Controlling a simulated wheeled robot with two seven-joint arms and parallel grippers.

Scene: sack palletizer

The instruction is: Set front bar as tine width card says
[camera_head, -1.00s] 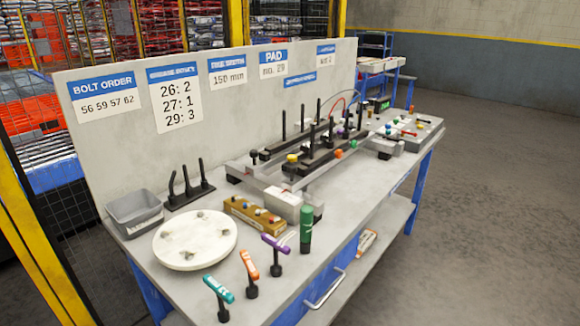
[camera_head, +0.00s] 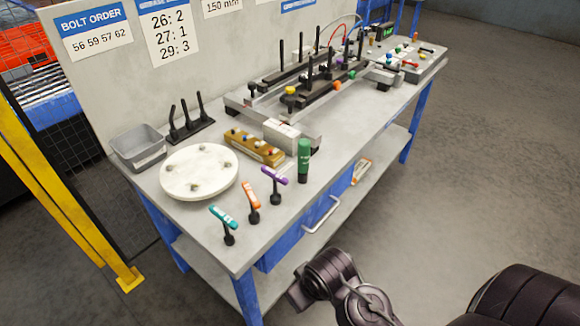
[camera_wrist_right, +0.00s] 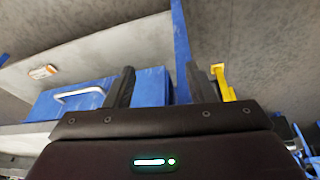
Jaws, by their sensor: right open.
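The tine width card (camera_head: 222,7) is cut off by the top edge of the head view; its "150 mm" line partly shows. On the bench stands a grey fixture with two dark bars bearing upright black tines. The front bar (camera_head: 318,92) lies nearer the bench's front edge, with a yellow knob (camera_head: 290,90) at its left end and an orange knob (camera_head: 337,85) beside it. The rear bar (camera_head: 283,74) lies behind it, apart. My right gripper (camera_wrist_right: 163,88) is open and empty in the wrist view, below bench-top level facing the blue drawer. My left gripper is out of view.
The bench front holds T-handled tools in teal (camera_head: 223,216), orange (camera_head: 251,194) and purple (camera_head: 274,175), a green cylinder (camera_head: 304,160), a round white plate (camera_head: 198,172) and a grey bin (camera_head: 138,146). A drawer handle (camera_head: 322,214) juts out. The floor at right is clear.

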